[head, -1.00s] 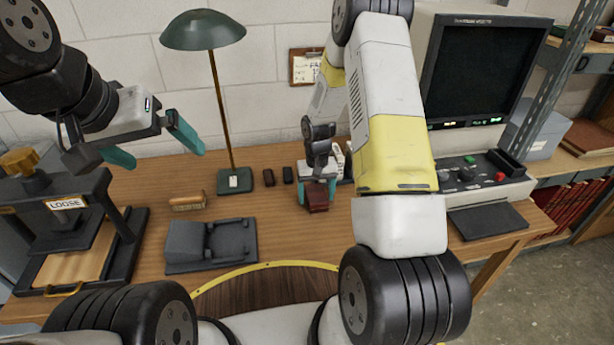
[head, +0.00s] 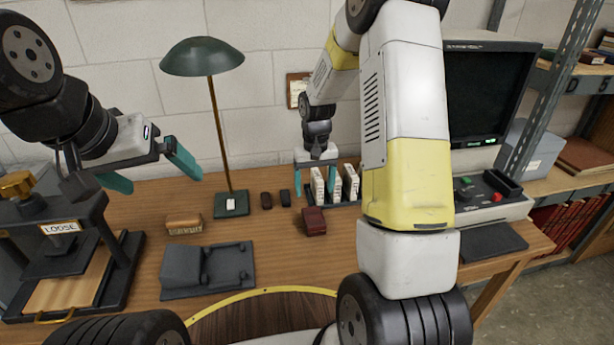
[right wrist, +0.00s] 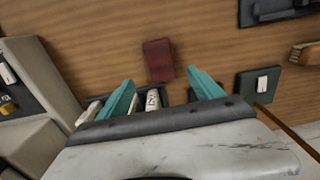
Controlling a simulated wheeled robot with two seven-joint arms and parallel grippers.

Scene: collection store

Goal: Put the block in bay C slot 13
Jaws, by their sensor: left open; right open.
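A dark red block (head: 314,221) lies on the wooden desk; it also shows in the right wrist view (right wrist: 159,60). My right gripper (head: 316,182) is open and empty, above and behind the block in the head view. In the right wrist view its teal fingers (right wrist: 163,82) are apart, with the block beyond them and not between them. My left gripper (head: 165,182) is open and empty, raised at the left over the desk. I cannot make out bay C or slot 13; a shelf rack (head: 566,72) at the right carries a label with D and 5.
A row of white-spined items (head: 335,186) stands behind the block. A green lamp (head: 231,203), brush (head: 184,223), grey cradle (head: 207,271) and press marked LOOSE (head: 68,268) stand to the left. A monitor (head: 478,95) and control panel (head: 484,195) are at the right.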

